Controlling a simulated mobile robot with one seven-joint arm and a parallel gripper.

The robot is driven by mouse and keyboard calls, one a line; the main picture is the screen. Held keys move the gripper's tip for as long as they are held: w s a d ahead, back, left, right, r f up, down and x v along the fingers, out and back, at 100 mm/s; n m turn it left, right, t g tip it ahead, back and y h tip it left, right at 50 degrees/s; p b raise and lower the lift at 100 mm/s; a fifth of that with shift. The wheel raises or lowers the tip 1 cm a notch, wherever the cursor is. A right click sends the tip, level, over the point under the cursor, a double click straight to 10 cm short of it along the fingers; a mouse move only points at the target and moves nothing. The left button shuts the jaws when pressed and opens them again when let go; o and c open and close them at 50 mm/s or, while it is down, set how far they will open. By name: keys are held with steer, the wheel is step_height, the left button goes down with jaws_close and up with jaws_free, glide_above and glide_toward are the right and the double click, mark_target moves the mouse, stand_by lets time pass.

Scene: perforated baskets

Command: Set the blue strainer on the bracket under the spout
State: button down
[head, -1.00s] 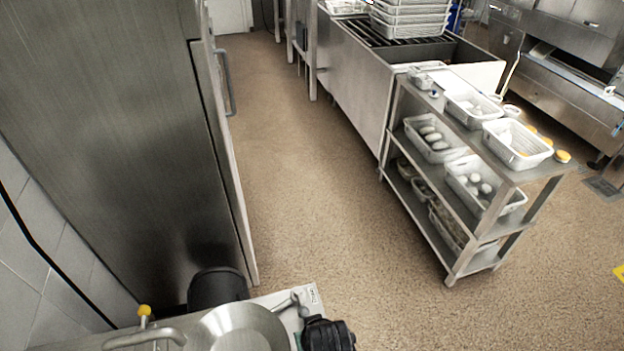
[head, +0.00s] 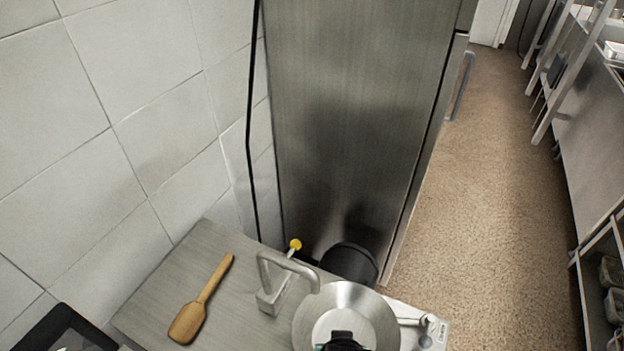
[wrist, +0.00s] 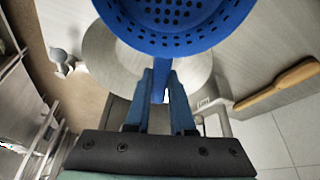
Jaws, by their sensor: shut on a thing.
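The blue strainer (wrist: 175,30) is a perforated bowl at the top of the wrist view, cut off by the frame edge. My gripper (wrist: 165,85) is shut on its short blue handle (wrist: 159,92). In the head view only the dark top of my gripper (head: 342,341) shows, at the bottom edge over the round steel basin (head: 365,301); the strainer is hidden there. The grey spout (head: 290,264) is a bent pipe left of the basin. I cannot clearly make out the bracket.
A wooden spatula (head: 202,302) lies on the steel counter (head: 160,287), left of the spout. A yellow-topped lever (head: 295,244) and a black cylinder (head: 350,263) stand behind. A tall steel cabinet (head: 355,110) and tiled wall (head: 150,110) close off the back.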

steer(key=a+n, duration=0.1)
steer(key=a, duration=0.6)
steer(key=shift+s+r+n+y, duration=0.25)
steer(key=shift+n+y, duration=0.15)
steer(key=shift+s, duration=0.1)
stand_by(0.5)
